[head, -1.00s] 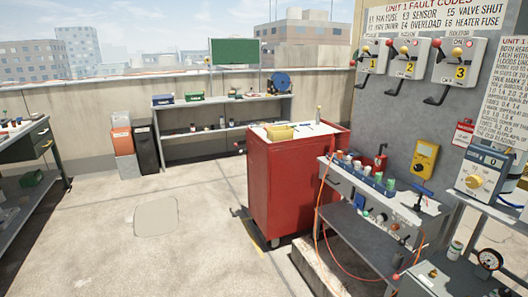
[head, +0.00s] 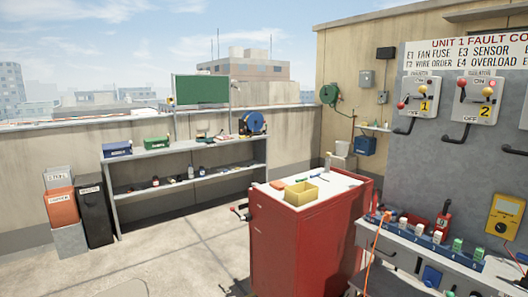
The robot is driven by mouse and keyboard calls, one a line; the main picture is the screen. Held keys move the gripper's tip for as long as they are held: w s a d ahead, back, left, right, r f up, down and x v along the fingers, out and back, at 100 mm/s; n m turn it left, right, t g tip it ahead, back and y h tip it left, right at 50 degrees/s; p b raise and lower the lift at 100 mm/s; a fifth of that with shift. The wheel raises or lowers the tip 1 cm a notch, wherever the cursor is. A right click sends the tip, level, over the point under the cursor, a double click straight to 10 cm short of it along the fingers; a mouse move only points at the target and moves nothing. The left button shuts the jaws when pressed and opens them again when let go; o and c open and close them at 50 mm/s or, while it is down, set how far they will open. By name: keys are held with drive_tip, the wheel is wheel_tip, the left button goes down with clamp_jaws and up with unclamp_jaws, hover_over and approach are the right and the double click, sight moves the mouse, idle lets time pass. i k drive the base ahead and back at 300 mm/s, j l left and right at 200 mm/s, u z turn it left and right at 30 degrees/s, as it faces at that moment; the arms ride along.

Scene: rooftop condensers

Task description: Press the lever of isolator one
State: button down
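Isolator one (head: 419,97) is a pale grey box with a yellow "1" label on the grey panel at the right of the head view. Its front carries a lever with a ball knob, with ON marked above and OFF below. A black bent handle or pipe sticks out under the box. My gripper is not in view.
A long shelf (head: 185,180) stands behind. Floor at lower left is open.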

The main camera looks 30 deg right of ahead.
sight(400, 106)
drive_tip(key=i+z, duration=0.2)
drive_tip(key=i, duration=0.55)
drive_tip(key=i+j+z, duration=0.15)
drive_tip(key=i, duration=0.6)
drive_tip(key=i+z, duration=0.25)
drive_tip(key=z, duration=0.2)
drive_tip(key=i+z, duration=0.25)
drive_tip(key=z, duration=0.25)
drive_tip(key=i+z, duration=0.25)
drive_tip(key=z, duration=0.2)
drive_tip(key=i+j+z, duration=0.1)
drive_tip(key=i+z, duration=0.15)
drive_tip(key=z, duration=0.15)
